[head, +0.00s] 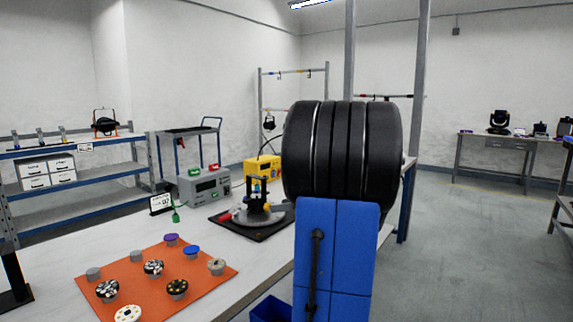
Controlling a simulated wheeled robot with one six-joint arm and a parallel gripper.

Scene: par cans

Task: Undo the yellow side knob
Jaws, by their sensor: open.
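I cannot make out a yellow side knob for certain. A small fixture (258,213) with dark uprights, blue parts and a round grey base stands on a black mat (222,223) on the bench. A red part shows at its left. A tiny yellowish spot shows among the uprights, too small to tell what it is. My arm, dark and blue, fills the centre right and hides the bench to the right of the fixture. My gripper is not in view.
An orange mat (205,283) holds several round knobs or discs. Behind the fixture stand a grey-green box (203,186) and a yellow box (263,168). A small display (161,203) stands to the left. A blue bin (270,310) sits low in front.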

